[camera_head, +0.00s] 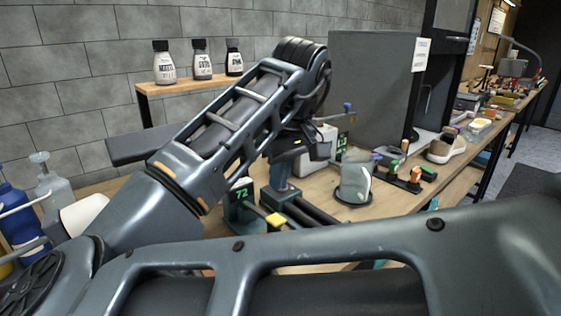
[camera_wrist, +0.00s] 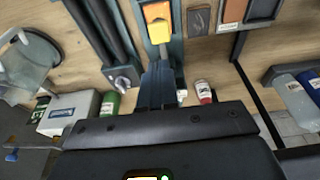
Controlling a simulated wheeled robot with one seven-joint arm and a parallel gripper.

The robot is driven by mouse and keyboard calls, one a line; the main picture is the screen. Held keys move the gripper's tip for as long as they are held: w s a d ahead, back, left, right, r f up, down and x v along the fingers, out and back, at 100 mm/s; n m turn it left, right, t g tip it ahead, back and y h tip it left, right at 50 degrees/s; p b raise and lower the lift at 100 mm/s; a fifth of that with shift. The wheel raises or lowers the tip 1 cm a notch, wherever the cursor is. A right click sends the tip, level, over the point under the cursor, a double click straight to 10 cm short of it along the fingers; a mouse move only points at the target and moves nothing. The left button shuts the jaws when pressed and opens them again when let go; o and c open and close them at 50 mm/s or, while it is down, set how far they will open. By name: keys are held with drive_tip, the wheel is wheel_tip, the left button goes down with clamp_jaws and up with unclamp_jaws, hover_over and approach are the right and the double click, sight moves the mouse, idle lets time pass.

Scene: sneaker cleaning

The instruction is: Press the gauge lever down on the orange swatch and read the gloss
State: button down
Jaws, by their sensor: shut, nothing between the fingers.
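A dark green gauge (camera_head: 240,205) in the head view shows a green 72 on its face. A yellow lever tip (camera_head: 276,220) sits beside it, low and in front. In the wrist view the yellow tip (camera_wrist: 160,32) lies just beyond my gripper (camera_wrist: 163,68), beside a bright orange patch (camera_wrist: 157,11) in a dark frame. My gripper's fingers are shut and empty, pointing down close to the yellow tip; I cannot tell whether they touch it. In the head view my gripper (camera_head: 281,183) is partly hidden by my arm. I cannot tell whether the lever is pressed down.
Dark rails (camera_head: 310,209) lie right of the gauge. A pale cup-like thing (camera_head: 355,183) stands on a dark disc further right. Behind are a white box (camera_head: 318,148), a large grey cabinet (camera_head: 370,85) and a shelf (camera_head: 190,85) with bottles. A sneaker (camera_head: 445,147) rests at the right.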

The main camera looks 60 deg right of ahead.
sight(276, 217)
drive_tip(key=x, duration=0.2)
drive_tip(key=s+x, duration=0.1)
drive_tip(key=x, duration=0.3)
drive_tip(key=shift+a+f, duration=0.15)
drive_tip(key=shift+f, duration=0.4)
